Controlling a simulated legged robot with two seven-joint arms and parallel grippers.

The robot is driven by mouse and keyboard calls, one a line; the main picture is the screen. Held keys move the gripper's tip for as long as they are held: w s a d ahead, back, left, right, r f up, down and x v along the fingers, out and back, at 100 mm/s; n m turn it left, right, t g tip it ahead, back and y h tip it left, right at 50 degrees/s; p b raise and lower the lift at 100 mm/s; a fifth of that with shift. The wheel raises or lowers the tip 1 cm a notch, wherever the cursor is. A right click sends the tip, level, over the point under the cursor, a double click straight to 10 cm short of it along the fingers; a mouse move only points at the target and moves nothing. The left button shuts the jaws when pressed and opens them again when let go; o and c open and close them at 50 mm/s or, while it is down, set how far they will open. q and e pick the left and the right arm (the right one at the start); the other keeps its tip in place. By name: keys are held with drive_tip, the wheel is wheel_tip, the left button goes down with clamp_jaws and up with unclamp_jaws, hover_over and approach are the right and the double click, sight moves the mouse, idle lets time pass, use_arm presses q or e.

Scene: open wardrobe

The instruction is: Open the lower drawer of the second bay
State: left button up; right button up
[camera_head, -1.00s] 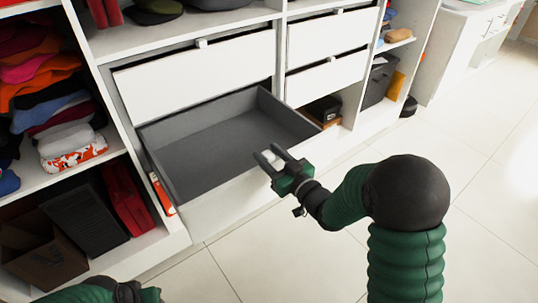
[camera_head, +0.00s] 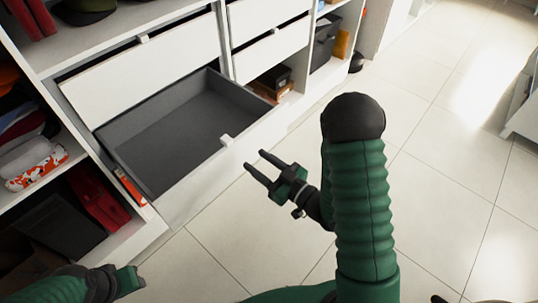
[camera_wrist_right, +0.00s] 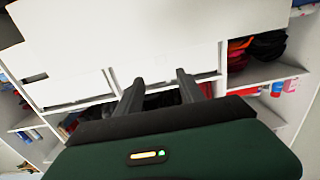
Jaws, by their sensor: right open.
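The lower drawer (camera_head: 205,175) of the wardrobe's wide bay is pulled out. Its grey inside is empty, and its white handle (camera_head: 226,140) shows on the front's top edge. My right gripper (camera_head: 256,163) is open and empty, apart from the drawer front, just right of and below the handle in the head view. Its two dark fingers also show in the right wrist view (camera_wrist_right: 160,82), with white wardrobe fronts beyond. My left gripper (camera_head: 130,280) shows at the bottom left of the head view, away from the drawer; its jaws cannot be made out.
A shut white drawer (camera_head: 150,75) sits above the open one. Two shut drawers (camera_head: 272,52) are in the bay to the right, over a cubby with boxes (camera_head: 272,82). Left shelves hold folded clothes (camera_head: 30,160) and a red case (camera_head: 98,195).

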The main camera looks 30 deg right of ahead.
use_arm(q)
drive_tip(key=v, duration=0.1)
drive_tip(key=p+v, duration=0.1)
drive_tip(key=shift+w+r, duration=0.15)
drive_tip(key=shift+r, duration=0.35)
use_arm(e)
drive_tip(key=v, duration=0.3)
drive_tip(key=shift+s+d, duration=0.1)
drive_tip(key=shift+s, duration=0.3)
